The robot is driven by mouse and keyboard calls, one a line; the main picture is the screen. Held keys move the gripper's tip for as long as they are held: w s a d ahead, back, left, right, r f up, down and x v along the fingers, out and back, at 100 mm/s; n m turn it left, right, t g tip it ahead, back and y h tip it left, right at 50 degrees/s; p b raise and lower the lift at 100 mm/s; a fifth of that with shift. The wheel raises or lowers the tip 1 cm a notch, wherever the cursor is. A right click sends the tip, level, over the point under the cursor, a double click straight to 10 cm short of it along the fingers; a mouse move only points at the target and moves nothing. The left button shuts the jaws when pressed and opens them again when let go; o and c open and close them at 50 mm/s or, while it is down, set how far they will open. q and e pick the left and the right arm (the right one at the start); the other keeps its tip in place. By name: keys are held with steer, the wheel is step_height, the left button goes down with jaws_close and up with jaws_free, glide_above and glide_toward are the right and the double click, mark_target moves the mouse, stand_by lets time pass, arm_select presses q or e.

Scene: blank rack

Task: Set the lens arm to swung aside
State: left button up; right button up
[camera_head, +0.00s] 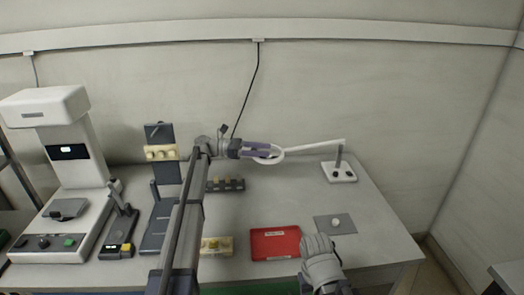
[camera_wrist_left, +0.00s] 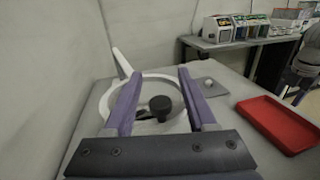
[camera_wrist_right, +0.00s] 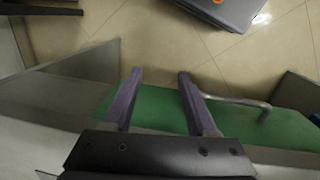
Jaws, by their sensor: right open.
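The lens arm (camera_head: 312,147) is a white bar ending in a white ring, running left from a white stand (camera_head: 339,172) at the table's right rear. My left gripper (camera_head: 272,151) is at the ring (camera_head: 279,158) in the head view. In the left wrist view, my left gripper (camera_wrist_left: 159,73) is open, its purple fingers over the ring (camera_wrist_left: 103,97). A dark round knob (camera_wrist_left: 160,106) shows between the fingers; I cannot tell whether they touch it. My right gripper (camera_wrist_right: 160,73) is open and empty in the right wrist view, away from the lens arm.
A red tray (camera_head: 275,243) and a grey pad with a pale ball (camera_head: 336,222) lie near the table's front right. A white machine (camera_head: 67,150) and a dark stand (camera_head: 160,190) stand at the left. The table between ring and tray is largely clear.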

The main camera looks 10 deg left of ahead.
arm_select(q)
step_height(320, 180, up, 10)
steer(key=p, duration=1)
steer(key=shift+d, duration=0.1)
